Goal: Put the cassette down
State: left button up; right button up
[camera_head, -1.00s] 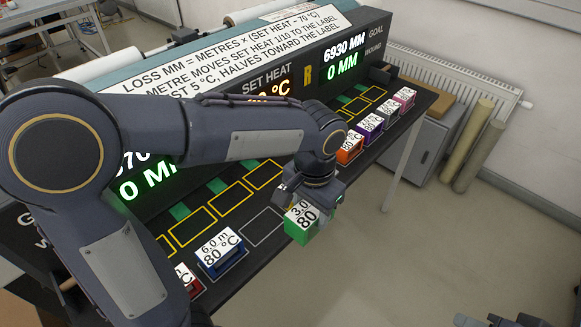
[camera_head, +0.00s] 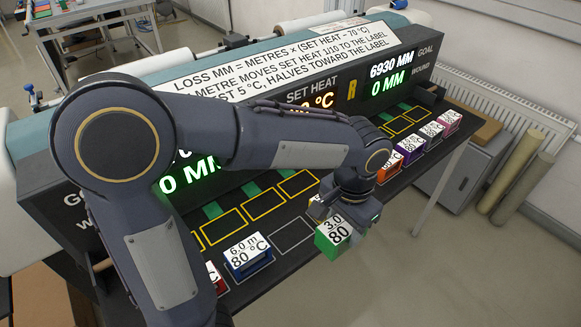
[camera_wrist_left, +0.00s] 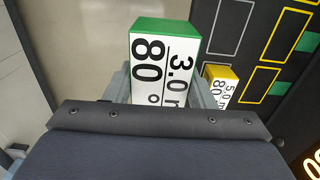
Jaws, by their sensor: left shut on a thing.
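My left gripper (camera_head: 340,215) is shut on a green cassette (camera_head: 329,246) with a white label reading 3.0 and 80. It holds the cassette at the front edge of the dark shelf (camera_head: 262,290), right of an empty grey-outlined slot (camera_head: 293,236). Whether the cassette touches the shelf, I cannot tell. In the left wrist view the green cassette (camera_wrist_left: 163,60) sits between the fingers, its label reading 3.0 m, 80 °. A yellow cassette (camera_wrist_left: 221,73) labelled 5.0, 80 stands beside it, mostly hidden behind my gripper in the head view. My right gripper is out of view.
A blue cassette (camera_head: 249,258) labelled 6.0 m 80 °C stands left of the empty slot. Orange (camera_head: 388,171), purple (camera_head: 411,150) and pink (camera_head: 448,122) cassettes stand farther right. Yellow-outlined slots (camera_head: 223,222) run behind. The sign and displays (camera_head: 391,75) rise at the back.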

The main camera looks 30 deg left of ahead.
pick_arm(q)
jog(key=s+a+b, duration=0.2)
jog(key=a+b, duration=0.1)
jog(key=a, duration=1.4)
jog(key=w+a+f+p, duration=0.1)
jog(key=w+a+f, duration=0.2)
jog(key=w+a+f+p, duration=0.1)
jog(key=w+a+f, duration=0.1)
jog(key=w+f, duration=0.1)
jog(key=w+a+f+p, duration=0.1)
jog(key=w+a+f, duration=0.2)
jog(key=shift+w+a, duration=0.3)
jog(key=shift+w, duration=0.1)
jog(key=shift+w+a+f, duration=0.1)
jog(key=shift+f, duration=0.05)
notch_tip(320, 180, down, 3)
jog(key=shift+w+a+f, duration=0.1)
jog(key=shift+w, duration=0.05)
jog(key=shift+f, duration=0.15)
